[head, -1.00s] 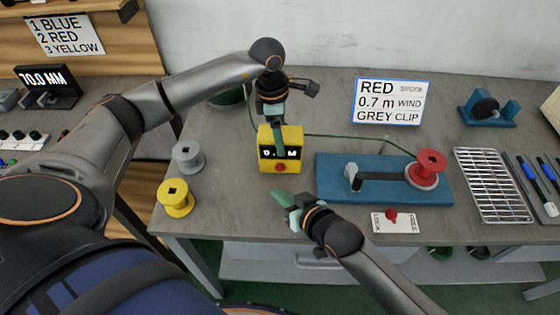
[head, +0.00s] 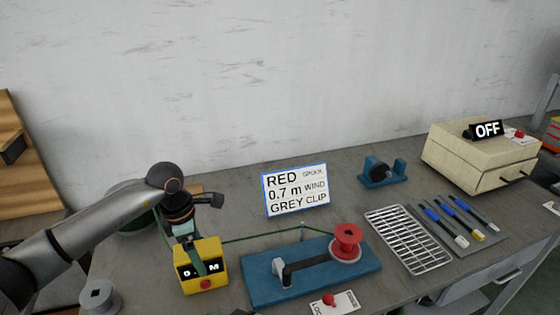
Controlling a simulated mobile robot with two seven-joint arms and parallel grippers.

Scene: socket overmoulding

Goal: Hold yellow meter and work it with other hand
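The yellow meter (head: 214,281) stands on the grey bench at the lower left, with a dark display and a red button on its front. My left gripper (head: 196,258) reaches down over the meter from above. One greenish finger lies across the display and hides part of the reading; the other finger is hidden behind. The gripper looks closed on the meter. A green cord (head: 265,235) runs from the meter to the red spool (head: 346,243) on the blue winder base (head: 262,290). My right gripper is out of view.
A card (head: 296,190) reads RED spool, 0.7 m wind, GREY clip. A wire rack (head: 408,238), several blue-handled tools (head: 446,222), a blue stand (head: 382,172) and a beige box (head: 482,160) showing OFF are to the right. A grey spool (head: 99,297) is at lower left.

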